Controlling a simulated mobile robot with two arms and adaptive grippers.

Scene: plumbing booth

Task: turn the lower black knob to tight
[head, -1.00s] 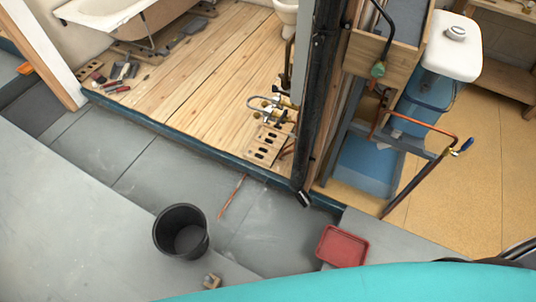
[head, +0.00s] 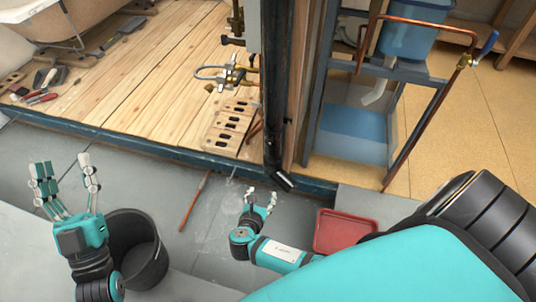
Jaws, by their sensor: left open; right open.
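My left gripper (head: 63,172) is at the lower left with its fingers spread, empty, beside the black bucket. My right gripper (head: 261,194) is open and empty, low in front of the blue floor edge. Small dark fittings (head: 232,40) sit on the pipework left of the black post, above brass valves (head: 236,75) with a looped hose. A black knob cannot be made out for certain, nor which one is lower. Both grippers are well apart from these fittings.
A black bucket (head: 137,255) stands next to my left gripper. A red tray (head: 344,231) lies right of my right gripper. A black post (head: 277,110) and copper pipes (head: 420,28) rise behind. A perforated brick (head: 232,124) lies near the valves.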

